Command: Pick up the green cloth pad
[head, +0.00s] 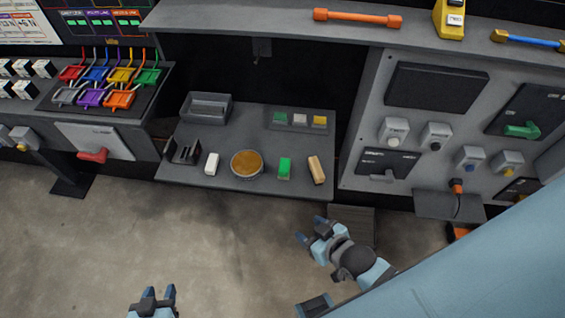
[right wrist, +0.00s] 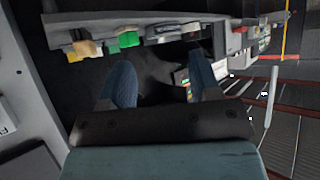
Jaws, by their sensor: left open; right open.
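The green cloth pad (head: 285,168) lies near the front edge of the grey shelf (head: 222,180), between a round tin and a tan block. In the right wrist view a green object (right wrist: 124,40), which looks like the pad, shows at the shelf edge beyond the fingers. My right gripper (head: 309,230) is open and empty, in front of the shelf and apart from the pad; it also shows in the right wrist view (right wrist: 160,82). My left gripper (head: 159,292) is open and empty at the bottom of the head view, far from the pad.
The tin with orange-brown contents (head: 247,163), a white block (head: 212,163) and the tan block (head: 317,169) share the shelf. Behind are a grey box (head: 207,108) and a strip with green, white and yellow pieces (head: 300,130). A control panel stands at right. The floor in front is clear.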

